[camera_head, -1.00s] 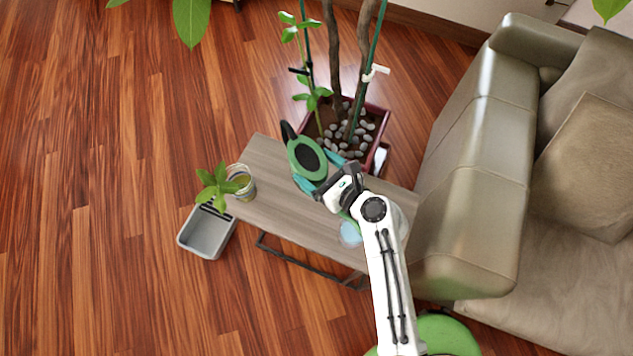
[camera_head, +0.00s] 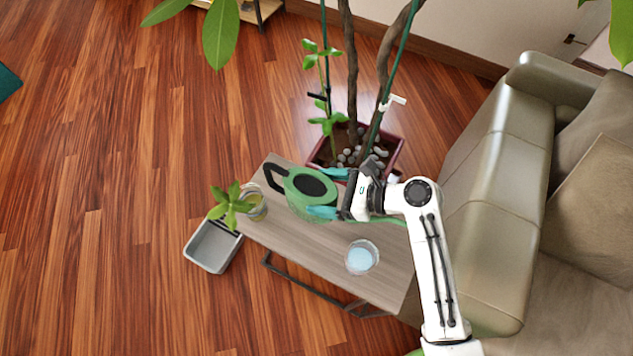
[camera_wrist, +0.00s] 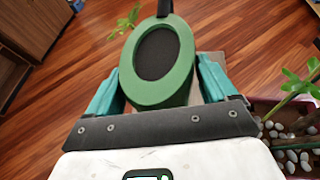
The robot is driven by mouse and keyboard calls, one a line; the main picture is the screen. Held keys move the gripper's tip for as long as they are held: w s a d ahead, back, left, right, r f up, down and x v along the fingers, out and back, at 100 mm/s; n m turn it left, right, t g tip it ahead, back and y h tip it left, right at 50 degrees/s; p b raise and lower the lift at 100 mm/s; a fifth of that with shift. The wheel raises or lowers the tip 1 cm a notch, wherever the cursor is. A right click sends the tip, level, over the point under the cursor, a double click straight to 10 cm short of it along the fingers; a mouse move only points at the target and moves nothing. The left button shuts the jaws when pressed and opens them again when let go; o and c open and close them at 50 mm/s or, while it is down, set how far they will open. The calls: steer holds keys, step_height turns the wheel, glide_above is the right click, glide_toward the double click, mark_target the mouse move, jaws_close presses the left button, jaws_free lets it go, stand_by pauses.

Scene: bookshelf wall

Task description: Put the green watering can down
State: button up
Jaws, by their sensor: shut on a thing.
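The green watering can (camera_head: 302,197) has a dark oval top opening and a black handle that points left in the head view. My gripper (camera_head: 328,193) is shut on its body, with one teal finger on each side. In the wrist view the can (camera_wrist: 178,85) sits between the teal fingers of my gripper (camera_wrist: 160,88). The can is over the far part of the grey wooden table (camera_head: 300,248). I cannot tell whether its base touches the tabletop.
A glass jar with a plant (camera_head: 255,205) stands at the table's left end, close to the can's handle. A glass of bluish liquid (camera_head: 362,257) stands nearer. A grey bin (camera_head: 212,247) is left, a planter (camera_head: 395,155) behind, a sofa (camera_head: 505,150) right. The table's middle is bare.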

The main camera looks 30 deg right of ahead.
steer(key=w+f, duration=0.1)
steer(key=w, duration=0.2)
steer(key=w+d+f, duration=0.1)
steer(key=w, duration=0.1)
steer(key=shift+w+f, duration=0.2)
steer(key=shift+f, duration=0.1)
steer(key=w+f+b, duration=0.1)
steer(key=w+f, duration=0.3)
steer(key=f, duration=0.4)
steer(key=shift+d+f+b, duration=0.15)
steer(key=shift+d+b, duration=0.2)
steer(key=shift+d, duration=0.1)
steer(key=shift+w, duration=0.1)
steer(key=shift+f, duration=0.2)
steer(key=o, duration=1.1)
steer(key=shift+r, duration=0.1)
